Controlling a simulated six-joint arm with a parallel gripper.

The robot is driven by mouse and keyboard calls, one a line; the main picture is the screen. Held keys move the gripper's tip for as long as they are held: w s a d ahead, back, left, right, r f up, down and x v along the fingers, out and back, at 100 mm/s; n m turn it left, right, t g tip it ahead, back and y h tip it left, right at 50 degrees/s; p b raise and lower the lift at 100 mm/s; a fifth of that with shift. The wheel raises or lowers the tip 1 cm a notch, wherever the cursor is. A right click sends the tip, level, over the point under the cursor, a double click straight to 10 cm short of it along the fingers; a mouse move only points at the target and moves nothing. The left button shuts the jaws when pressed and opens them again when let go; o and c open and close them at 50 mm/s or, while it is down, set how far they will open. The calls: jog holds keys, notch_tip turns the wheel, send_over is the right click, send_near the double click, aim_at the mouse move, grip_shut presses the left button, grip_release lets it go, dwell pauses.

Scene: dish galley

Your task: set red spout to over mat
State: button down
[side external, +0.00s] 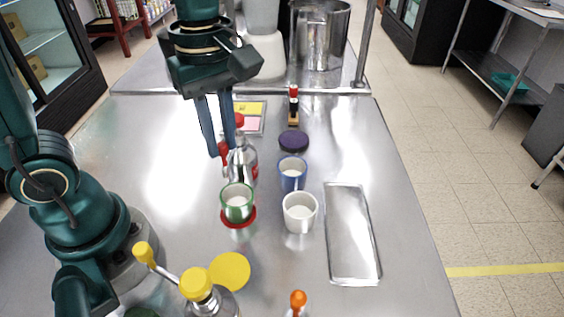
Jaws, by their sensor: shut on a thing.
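A silvery dispenser (243,160) with a red top knob stands left of the table's middle. Its red spout part (223,148) sits on its left side. My gripper (221,153) reaches down from above and is shut on this red part; the fingers hide some of it. A red mat (238,224) lies in front of the dispenser, with a green cup (237,203) standing on it. The exact line of the spout over the mat is hard to tell.
A blue cup (292,175), a white cup (299,213) and a steel tray (366,268) stand to the right. A purple mat (293,141) lies behind. A yellow mat (231,271) and a yellow-topped dispenser (197,285) are at the front, near an orange-topped one (298,300).

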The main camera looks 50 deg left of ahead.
jog(key=shift+w+d+n, duration=0.35)
jog(key=shift+n, duration=0.45)
jog(key=c, duration=0.8)
grip_release()
jog(key=shift+o, duration=0.2)
notch_tip(320, 180, up, 5)
jog(key=shift+r, duration=0.1)
